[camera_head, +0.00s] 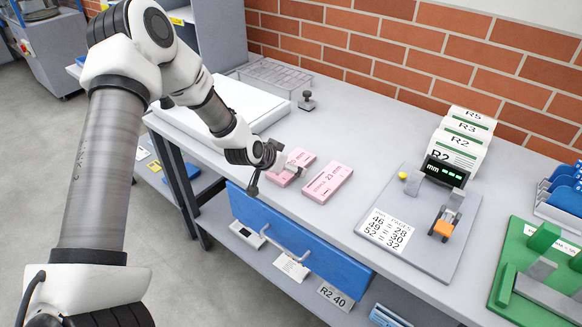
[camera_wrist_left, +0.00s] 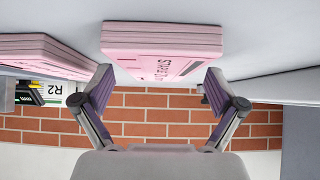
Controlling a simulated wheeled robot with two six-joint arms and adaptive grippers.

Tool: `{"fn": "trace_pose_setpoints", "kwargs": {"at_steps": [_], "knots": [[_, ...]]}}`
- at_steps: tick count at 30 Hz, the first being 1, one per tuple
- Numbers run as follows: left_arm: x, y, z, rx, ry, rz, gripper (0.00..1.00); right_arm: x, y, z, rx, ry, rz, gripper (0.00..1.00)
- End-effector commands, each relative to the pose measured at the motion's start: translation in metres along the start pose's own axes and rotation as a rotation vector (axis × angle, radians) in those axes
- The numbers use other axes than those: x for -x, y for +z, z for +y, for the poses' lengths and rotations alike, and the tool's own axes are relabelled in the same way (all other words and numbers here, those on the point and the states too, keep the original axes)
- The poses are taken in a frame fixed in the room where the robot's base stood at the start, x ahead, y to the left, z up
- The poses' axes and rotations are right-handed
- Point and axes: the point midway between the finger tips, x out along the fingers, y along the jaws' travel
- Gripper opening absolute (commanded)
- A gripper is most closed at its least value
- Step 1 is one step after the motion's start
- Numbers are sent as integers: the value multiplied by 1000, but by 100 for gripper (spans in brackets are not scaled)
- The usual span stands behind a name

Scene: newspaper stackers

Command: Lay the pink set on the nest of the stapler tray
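Two pink sets lie on the grey table in the head view: a left one (camera_head: 298,163), partly hidden behind my left gripper, and a right one (camera_head: 328,184), with black print on top. My left gripper (camera_head: 272,180) is at the left pink set, near the table's front edge. In the left wrist view its fingers (camera_wrist_left: 158,88) are spread apart, with a pink set (camera_wrist_left: 160,42) ahead between them, not visibly clamped. The other pink set (camera_wrist_left: 40,52) is at the left there. A green tray (camera_head: 508,262) with grey and green blocks is at the right; I cannot tell whether it is the stapler tray.
A grey board (camera_head: 418,247) with a number card, a small display (camera_head: 446,172) and an orange part (camera_head: 441,229) lies right of the pink sets. White labelled holders (camera_head: 461,140) stand behind. A blue drawer (camera_head: 295,240) is below the tabletop. A brick wall bounds the back.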

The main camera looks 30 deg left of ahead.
Motion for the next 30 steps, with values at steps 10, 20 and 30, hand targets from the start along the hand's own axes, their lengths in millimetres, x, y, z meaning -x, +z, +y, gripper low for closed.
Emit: {"fn": "trace_pose_setpoints", "kwargs": {"at_steps": [10,20,30], "knots": [[0,1,0,0,0,-2,26,0,0,0,0,0,0,40],[8,-8,0,0,0,0,25,0,0,0,0,0,0,40],[50,-7,9,5,4,-2,25,11,0,0,0,0,0,40]]}}
